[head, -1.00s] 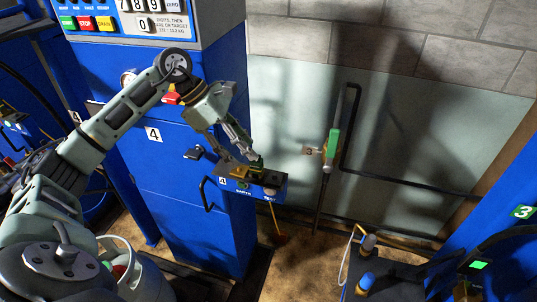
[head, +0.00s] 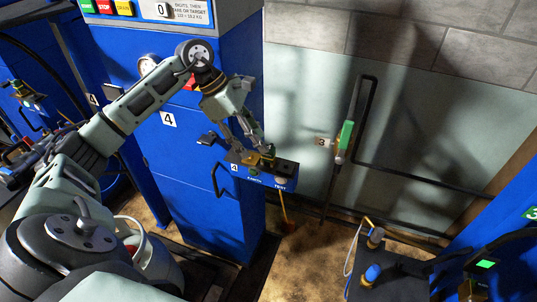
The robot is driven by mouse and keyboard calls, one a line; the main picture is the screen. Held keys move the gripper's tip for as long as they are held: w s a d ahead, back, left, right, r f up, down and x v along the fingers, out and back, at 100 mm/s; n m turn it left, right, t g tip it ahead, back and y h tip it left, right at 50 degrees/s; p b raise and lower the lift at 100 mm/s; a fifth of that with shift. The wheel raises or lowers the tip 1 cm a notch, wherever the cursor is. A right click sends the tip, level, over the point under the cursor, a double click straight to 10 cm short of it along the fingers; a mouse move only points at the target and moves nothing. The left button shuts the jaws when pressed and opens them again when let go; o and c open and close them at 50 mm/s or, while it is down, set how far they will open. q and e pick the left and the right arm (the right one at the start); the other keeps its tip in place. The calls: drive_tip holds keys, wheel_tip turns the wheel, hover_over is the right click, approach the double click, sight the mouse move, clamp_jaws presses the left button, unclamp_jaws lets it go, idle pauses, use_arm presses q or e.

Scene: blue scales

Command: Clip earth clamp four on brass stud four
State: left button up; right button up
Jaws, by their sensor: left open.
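My left gripper (head: 252,154) comes down over the small blue shelf (head: 262,177) on the front of scale four. The shelf carries a "4" label and the words EARTH and TEST. A small brass-coloured piece (head: 252,160) shows at the fingertips above the EARTH word. I cannot tell whether it is the brass stud or part of the earth clamp, as the fingers partly cover it. The gripper is open with its fingers around or just above this piece. A dark round piece (head: 284,168) sits at the TEST end. My right gripper is not in view.
A green-handled lever (head: 346,135) and black pipe are on the wall. A dark bench (head: 395,285) with blue-topped items stands at lower right.

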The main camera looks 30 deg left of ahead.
sight(269, 156)
use_arm(q)
drive_tip(key=shift+d+f, duration=0.1)
drive_tip(key=shift+d, duration=0.1)
drive_tip(key=x, duration=0.1)
drive_tip(key=p+x, duration=0.2)
drive_tip(key=shift+w+d+f, duration=0.15)
drive_tip(key=shift+w+d, duration=0.1)
drive_tip(key=shift+w, duration=0.05)
drive_tip(key=shift+w+d+f, duration=0.1)
drive_tip(key=shift+d+f, duration=0.1)
drive_tip(key=shift+f, duration=0.4)
drive_tip(key=shift+c, duration=0.3)
clamp_jaws()
